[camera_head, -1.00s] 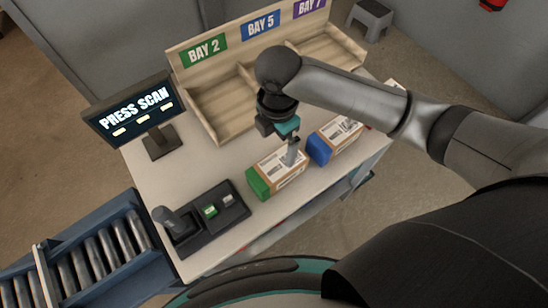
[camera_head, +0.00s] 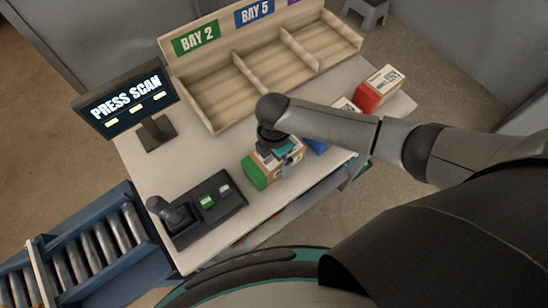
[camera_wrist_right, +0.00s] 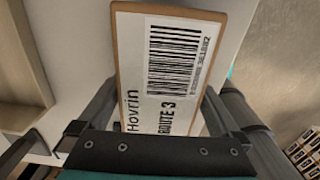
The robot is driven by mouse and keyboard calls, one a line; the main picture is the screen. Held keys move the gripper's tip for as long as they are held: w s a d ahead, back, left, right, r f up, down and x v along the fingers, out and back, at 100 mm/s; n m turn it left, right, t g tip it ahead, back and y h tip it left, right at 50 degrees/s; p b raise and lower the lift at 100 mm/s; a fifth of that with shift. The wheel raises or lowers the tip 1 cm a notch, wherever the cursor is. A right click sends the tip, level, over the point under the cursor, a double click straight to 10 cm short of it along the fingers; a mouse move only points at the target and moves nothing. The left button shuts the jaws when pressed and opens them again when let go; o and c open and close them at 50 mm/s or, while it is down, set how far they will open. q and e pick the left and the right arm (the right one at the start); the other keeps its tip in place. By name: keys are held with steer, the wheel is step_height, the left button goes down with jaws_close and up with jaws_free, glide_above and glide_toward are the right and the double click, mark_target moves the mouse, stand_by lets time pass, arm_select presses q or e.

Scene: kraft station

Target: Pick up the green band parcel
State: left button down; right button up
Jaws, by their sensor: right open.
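The green band parcel (camera_head: 254,174) lies on the white table, a tan box with a green end and a white label on top. My right gripper (camera_head: 284,163) is down over it and hides part of its top. In the right wrist view the parcel (camera_wrist_right: 170,65) shows its label with a barcode and "ROUTE 3". The open fingers of my right gripper (camera_wrist_right: 163,105) show on either side of the box. Whether they touch it I cannot tell. My left gripper is not in view.
A blue band parcel (camera_head: 317,146), partly hidden by my arm, lies close to the right. A red band parcel (camera_head: 368,98) lies further right. A scanner tray (camera_head: 228,204) is at the left, a screen (camera_head: 125,100) and wooden bays (camera_head: 215,113) behind.

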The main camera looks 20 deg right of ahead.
steer(key=shift+f, duration=0.1)
steer(key=c, duration=1.5)
steer(key=shift+o, duration=0.2)
